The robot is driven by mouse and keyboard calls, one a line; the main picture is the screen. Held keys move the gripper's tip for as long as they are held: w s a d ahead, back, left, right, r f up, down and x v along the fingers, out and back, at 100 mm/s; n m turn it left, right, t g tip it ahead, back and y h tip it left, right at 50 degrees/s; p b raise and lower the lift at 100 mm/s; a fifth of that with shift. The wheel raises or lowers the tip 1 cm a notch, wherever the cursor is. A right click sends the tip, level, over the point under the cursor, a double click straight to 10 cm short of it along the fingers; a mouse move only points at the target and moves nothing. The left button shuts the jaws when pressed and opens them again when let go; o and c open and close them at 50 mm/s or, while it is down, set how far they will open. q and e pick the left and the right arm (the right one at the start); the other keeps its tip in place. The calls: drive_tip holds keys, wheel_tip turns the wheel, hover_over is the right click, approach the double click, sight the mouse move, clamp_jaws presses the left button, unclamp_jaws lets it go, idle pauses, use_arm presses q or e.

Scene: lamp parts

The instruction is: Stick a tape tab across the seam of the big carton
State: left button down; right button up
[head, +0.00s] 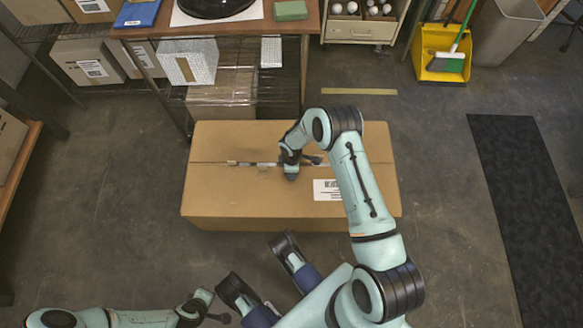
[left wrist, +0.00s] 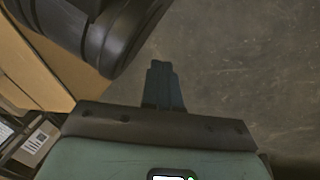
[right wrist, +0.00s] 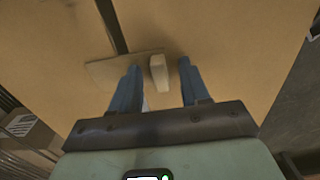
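The big carton (head: 225,195) sits on the floor, its lid closed, with a seam running left to right. In the right wrist view a flat tan tape tab (right wrist: 105,72) lies at the dark seam (right wrist: 112,25), with a small pale upright block (right wrist: 159,73) at its right end. My right gripper (right wrist: 160,82) is open, its fingers on either side of the block with gaps showing. In the head view my right gripper (head: 290,172) is over the carton top, partly hidden by its own wrist. My left gripper (left wrist: 163,85) is shut and empty, away from the carton.
Small light and dark pieces (head: 250,164) sit along the seam left of my right gripper. A white barcode label (head: 327,190) is on the carton. A desk with shelves (head: 225,27) stands close behind; a yellow dustpan (head: 432,52) and dark mat (head: 520,190) are right. Floor at left is clear.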

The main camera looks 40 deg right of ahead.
wheel_tip(320, 180, up, 2)
drive_tip(key=shift+w+p, duration=0.1)
drive_tip(key=shift+p, duration=0.25)
wheel_tip(320, 180, up, 6)
drive_tip(key=shift+r+p, duration=0.15)
drive_tip(key=shift+p, duration=0.8)
use_arm(q)
drive_tip(key=r, duration=0.1)
drive_tip(key=d+r, duration=0.1)
drive_tip(key=r, duration=0.1)
drive_tip(key=r+p, duration=0.1)
drive_tip(key=r, duration=0.1)
drive_tip(key=shift+w+d, duration=0.25)
drive_tip(key=shift+d, duration=0.05)
use_arm(e)
wheel_tip(320, 180, up, 5)
drive_tip(key=shift+r, duration=0.1)
